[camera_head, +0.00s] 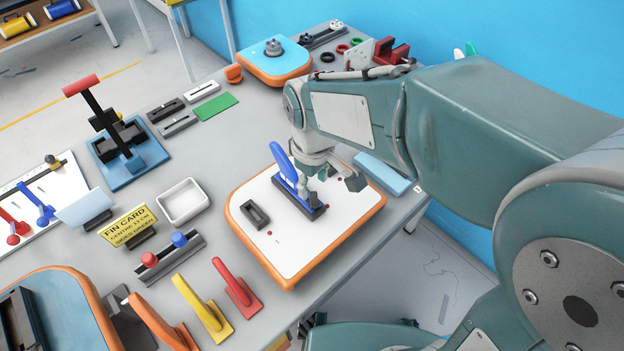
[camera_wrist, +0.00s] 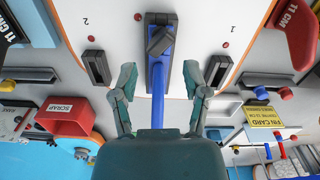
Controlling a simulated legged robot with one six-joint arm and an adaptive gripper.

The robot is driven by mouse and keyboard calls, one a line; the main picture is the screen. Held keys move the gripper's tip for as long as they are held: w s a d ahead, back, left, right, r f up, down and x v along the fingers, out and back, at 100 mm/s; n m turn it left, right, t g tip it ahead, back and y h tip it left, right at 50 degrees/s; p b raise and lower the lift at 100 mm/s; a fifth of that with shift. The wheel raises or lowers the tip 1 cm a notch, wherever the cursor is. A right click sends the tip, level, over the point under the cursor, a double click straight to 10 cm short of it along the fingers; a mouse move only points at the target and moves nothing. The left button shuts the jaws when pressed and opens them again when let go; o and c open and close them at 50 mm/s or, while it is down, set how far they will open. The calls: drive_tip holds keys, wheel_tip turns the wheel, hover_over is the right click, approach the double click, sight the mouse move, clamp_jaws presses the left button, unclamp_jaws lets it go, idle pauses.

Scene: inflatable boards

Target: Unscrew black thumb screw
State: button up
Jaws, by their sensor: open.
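A blue fin (camera_head: 284,162) stands in a dark fin box (camera_head: 299,203) on a white-topped board with orange edges (camera_head: 335,235). In the wrist view the blue fin (camera_wrist: 158,82) runs up the middle of the picture. A dark knob (camera_wrist: 159,40), which looks like the black thumb screw, sits at the upper end of the fin. My gripper (camera_head: 328,183) is over the board beside the fin. In the wrist view my gripper (camera_wrist: 160,80) is open, with one finger on each side of the fin and nothing held. The thumb screw cannot be made out in the head view.
Empty dark slots flank the fin, labelled 1 (camera_wrist: 222,70) and 2 (camera_wrist: 96,67). A white tray (camera_head: 183,202), a yellow fin card (camera_head: 128,226), and red and yellow fins (camera_head: 201,309) stand left of the board. A light blue block (camera_head: 383,174) lies behind it.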

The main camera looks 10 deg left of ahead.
sight(314, 196)
drive_tip(key=shift+m, duration=0.6)
drive_tip(key=m, duration=0.3)
drive_tip(key=shift+m, duration=0.5)
drive_tip(key=m, duration=0.3)
drive_tip(key=shift+d+m, duration=0.1)
drive_tip(key=shift+m, duration=0.3)
drive_tip(key=shift+f, duration=0.1)
drive_tip(key=shift+f, duration=2.35)
